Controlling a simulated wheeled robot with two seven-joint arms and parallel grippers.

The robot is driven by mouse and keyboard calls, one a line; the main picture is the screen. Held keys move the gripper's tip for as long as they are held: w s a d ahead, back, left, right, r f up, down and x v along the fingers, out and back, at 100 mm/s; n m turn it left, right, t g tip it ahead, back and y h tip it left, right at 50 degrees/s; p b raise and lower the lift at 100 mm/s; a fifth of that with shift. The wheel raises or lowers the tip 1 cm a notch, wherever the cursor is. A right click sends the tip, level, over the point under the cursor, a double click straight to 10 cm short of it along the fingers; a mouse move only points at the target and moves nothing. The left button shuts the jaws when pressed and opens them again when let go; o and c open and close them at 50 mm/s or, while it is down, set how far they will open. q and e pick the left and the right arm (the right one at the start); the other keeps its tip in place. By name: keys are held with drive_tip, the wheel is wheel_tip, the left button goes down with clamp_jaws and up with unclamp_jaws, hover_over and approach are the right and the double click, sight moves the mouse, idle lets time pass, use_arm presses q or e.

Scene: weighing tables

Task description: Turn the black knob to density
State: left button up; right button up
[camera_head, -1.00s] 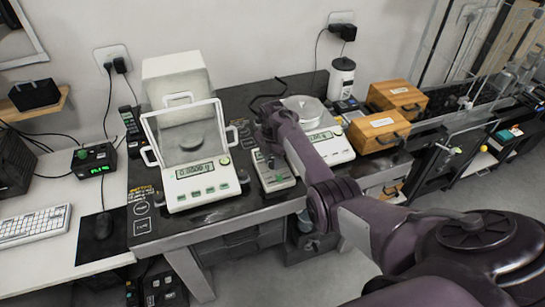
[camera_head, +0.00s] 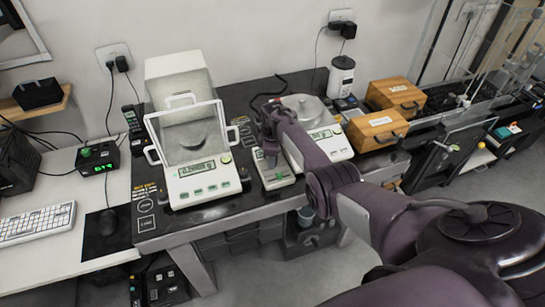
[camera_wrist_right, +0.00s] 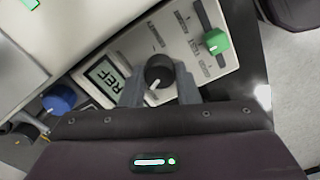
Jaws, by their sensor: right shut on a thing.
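The black knob (camera_wrist_right: 159,71) with a white pointer mark sits on a pale instrument panel in the right wrist view. My right gripper (camera_wrist_right: 159,88) has one finger on each side of it and is shut on it. The pointer slants toward the lower left of that picture. The small display (camera_wrist_right: 105,78) beside the knob reads REF. My left gripper is not in view.
A green switch (camera_wrist_right: 216,41) sits on the same panel, close to the right finger. A blue knob (camera_wrist_right: 60,97) is at the left. A white balance with a draft shield (camera_head: 203,184) stands left of the instrument, another balance (camera_head: 338,148) right. Wooden boxes (camera_head: 376,130) stand further right.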

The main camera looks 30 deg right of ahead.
drive_tip(key=m, duration=0.6)
drive_tip(key=shift+w+r+p, duration=0.1)
drive_tip(key=shift+p, duration=0.25)
drive_tip(key=m, duration=0.6)
drive_tip(key=shift+d+m, duration=0.1)
drive_tip(key=shift+m, duration=0.3)
drive_tip(key=m, duration=0.6)
drive_tip(key=m+b, duration=0.1)
drive_tip(key=m, duration=0.6)
drive_tip(key=shift+b, duration=0.3)
drive_tip(key=shift+d, duration=0.1)
drive_tip(key=o, duration=1)
drive_tip(key=shift+c, duration=0.2)
drive_tip(key=shift+r, duration=0.1)
